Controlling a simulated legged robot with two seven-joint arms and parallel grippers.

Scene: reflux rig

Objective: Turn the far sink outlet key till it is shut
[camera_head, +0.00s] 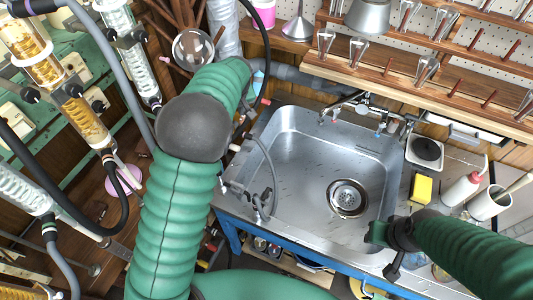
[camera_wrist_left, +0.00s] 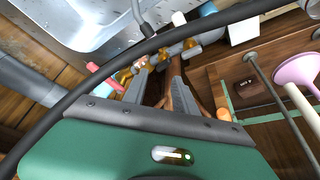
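In the left wrist view, brass and grey outlet fittings (camera_wrist_left: 150,62) lie beside the sink's edge. I cannot tell for sure which is the far outlet key. My left gripper (camera_wrist_left: 157,72) has its two fingers apart, tips close to the brass fitting; contact is unclear. In the head view my left forearm mostly hides this gripper; a red handle (camera_head: 265,101) shows beside it. My right gripper (camera_head: 388,235) is over the sink's front right corner, its fingers unclear.
The steel sink (camera_head: 310,135) is empty, with a round drain (camera_head: 347,197). A dark hose crosses close over my left fingers in the wrist view. Glass condensers (camera_head: 85,120) stand at left. A yellow sponge (camera_head: 421,188) and bottle (camera_head: 461,189) are at right.

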